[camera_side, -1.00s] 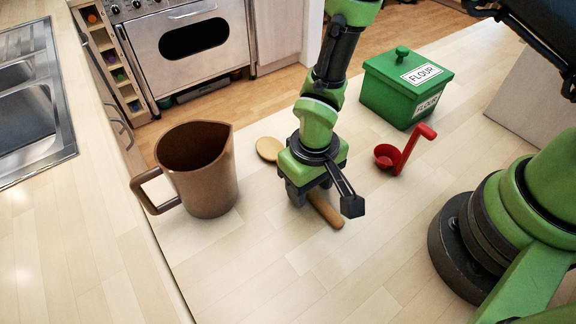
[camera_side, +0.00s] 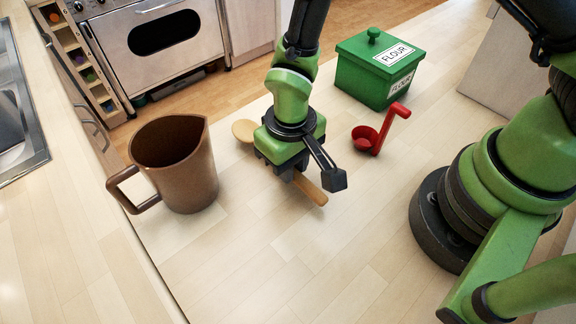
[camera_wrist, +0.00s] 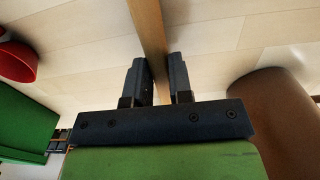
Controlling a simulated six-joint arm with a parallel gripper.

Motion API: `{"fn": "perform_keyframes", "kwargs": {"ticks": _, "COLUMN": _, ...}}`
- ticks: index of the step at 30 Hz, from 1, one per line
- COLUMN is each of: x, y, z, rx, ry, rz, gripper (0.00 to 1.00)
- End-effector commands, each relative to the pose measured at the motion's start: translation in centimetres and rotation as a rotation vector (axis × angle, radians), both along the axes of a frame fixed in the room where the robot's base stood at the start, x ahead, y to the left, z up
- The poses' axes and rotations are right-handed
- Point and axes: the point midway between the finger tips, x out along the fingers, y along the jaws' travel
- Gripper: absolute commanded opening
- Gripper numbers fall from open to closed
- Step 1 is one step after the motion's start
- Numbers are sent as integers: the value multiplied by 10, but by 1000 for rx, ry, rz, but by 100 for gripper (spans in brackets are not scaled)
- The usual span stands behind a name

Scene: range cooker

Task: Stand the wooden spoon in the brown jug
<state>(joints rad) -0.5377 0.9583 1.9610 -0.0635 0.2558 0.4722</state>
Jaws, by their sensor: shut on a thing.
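The wooden spoon (camera_side: 312,190) is held across my gripper (camera_side: 288,170), its round head (camera_side: 243,130) showing on the far left side and its handle end at the near right. It lies roughly level, at or just above the counter; I cannot tell the gap. In the wrist view the spoon (camera_wrist: 150,35) passes between the two fingers of my gripper (camera_wrist: 158,75), which are shut on it. The brown jug (camera_side: 188,175) stands upright to the left of my gripper, its mouth open and its handle pointing left. Part of the jug (camera_wrist: 275,115) shows at right in the wrist view.
A red ladle (camera_side: 368,142) stands right of my gripper, and a green flour box (camera_side: 372,75) is behind it. The counter in front (camera_side: 240,260) is clear. The counter edge runs left of the jug; an oven (camera_side: 165,40) is beyond.

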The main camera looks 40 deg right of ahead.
Motion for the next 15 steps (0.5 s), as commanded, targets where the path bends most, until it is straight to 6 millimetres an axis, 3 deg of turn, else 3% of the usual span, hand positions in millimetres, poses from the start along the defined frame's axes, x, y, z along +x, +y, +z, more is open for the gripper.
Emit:
{"fn": "perform_keyframes", "kwargs": {"ticks": 7, "x": 1, "y": 0, "z": 49, "rx": 3, "ry": -6, "rz": 0, "gripper": 0}}
{"fn": "perform_keyframes", "kwargs": {"ticks": 15, "x": 6, "y": -12, "z": 85, "rx": 1, "ry": -3, "rz": -6, "gripper": 0}}
